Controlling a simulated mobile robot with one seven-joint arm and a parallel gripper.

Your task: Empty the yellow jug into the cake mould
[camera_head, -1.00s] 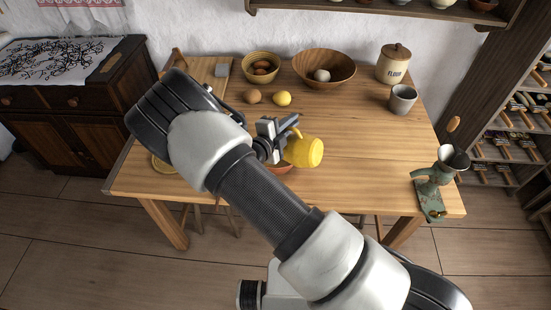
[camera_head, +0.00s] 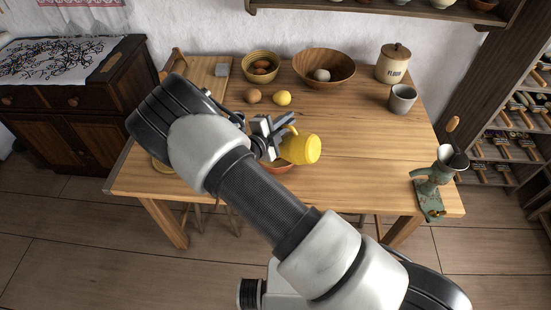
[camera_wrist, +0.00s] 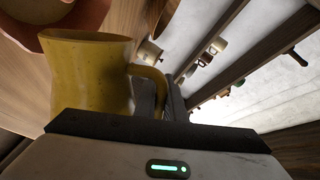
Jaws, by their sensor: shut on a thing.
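The yellow jug (camera_head: 302,149) is held off the table by my gripper (camera_head: 284,129), which is shut on its handle side. In the head view the jug is tilted, and its inside does not show. The wrist view shows the jug (camera_wrist: 92,75) close up with its handle (camera_wrist: 150,76) at the gripper. A terracotta-coloured round dish (camera_head: 277,167), seemingly the cake mould, is mostly hidden under the jug and my arm. Its rim also seems to show in the wrist view (camera_wrist: 75,20), beyond the jug. I cannot see any contents or whether anything is pouring.
A brown egg (camera_head: 253,96) and a lemon (camera_head: 282,98) lie behind the gripper. A wooden bowl (camera_head: 324,70), egg basket (camera_head: 261,68), flour jar (camera_head: 393,63) and grey cup (camera_head: 402,99) stand at the back. A green grinder (camera_head: 432,188) is at the right edge. The table's right middle is clear.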

